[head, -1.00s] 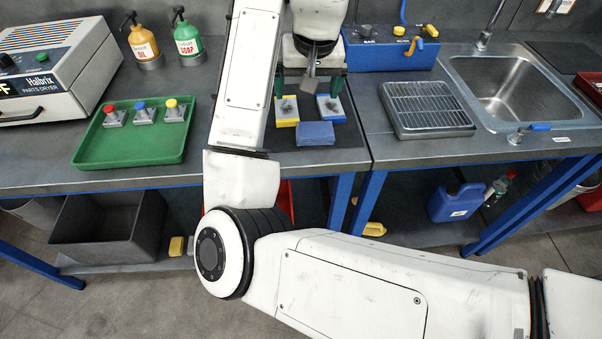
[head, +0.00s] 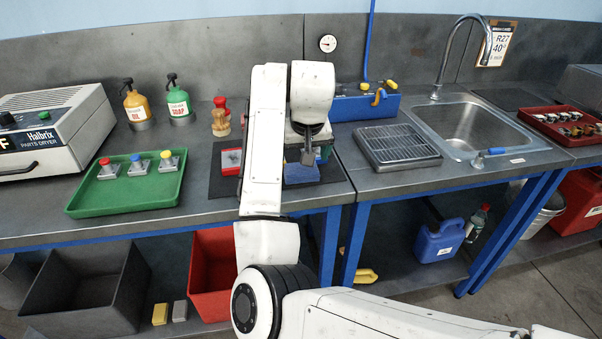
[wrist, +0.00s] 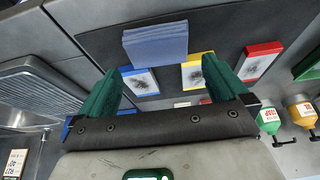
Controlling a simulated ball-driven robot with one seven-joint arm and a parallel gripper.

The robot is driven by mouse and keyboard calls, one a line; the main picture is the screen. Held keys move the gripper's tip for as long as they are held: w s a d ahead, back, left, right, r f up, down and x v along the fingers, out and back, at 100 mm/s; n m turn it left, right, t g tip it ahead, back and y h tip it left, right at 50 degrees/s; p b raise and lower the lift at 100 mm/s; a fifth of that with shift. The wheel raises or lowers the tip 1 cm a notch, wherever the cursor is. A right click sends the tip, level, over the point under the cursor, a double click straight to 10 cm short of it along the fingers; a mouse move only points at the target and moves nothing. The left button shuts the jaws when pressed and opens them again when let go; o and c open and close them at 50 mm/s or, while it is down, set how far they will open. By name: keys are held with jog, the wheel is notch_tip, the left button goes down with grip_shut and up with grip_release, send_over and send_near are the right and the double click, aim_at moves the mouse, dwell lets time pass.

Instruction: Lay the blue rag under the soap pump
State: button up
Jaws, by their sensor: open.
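The blue rag (head: 302,174) lies as a folded block on a dark mat on the bench, partly covered by my gripper in the head view. It also shows whole in the wrist view (wrist: 155,45), beyond the fingertips. My gripper (wrist: 165,82) has its two green fingers apart with nothing between them. In the head view, my gripper (head: 308,157) hangs just behind and above the rag. The green soap pump (head: 179,103) stands upright at the back left of the bench, on a grey round base. It also shows at the right of the wrist view (wrist: 268,118).
An orange oil pump (head: 137,105) stands left of the soap pump. A green tray (head: 125,190) lies in front of both. Blue-edged (wrist: 140,82) and yellow-edged pads (wrist: 197,72) lie near the rag.

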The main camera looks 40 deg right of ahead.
aim_at(301, 168)
jog(key=x, duration=0.3)
jog(key=shift+s+a+f, duration=0.15)
jog(key=shift+s+f, duration=0.05)
jog(key=shift+f, duration=0.25)
jog(key=shift+w+d+f, duration=0.2)
jog(key=shift+w+f, duration=0.05)
jog(key=shift+f, duration=0.35)
jog(key=shift+c, duration=0.2)
jog(key=c, duration=0.7)
jog(key=shift+r, duration=0.2)
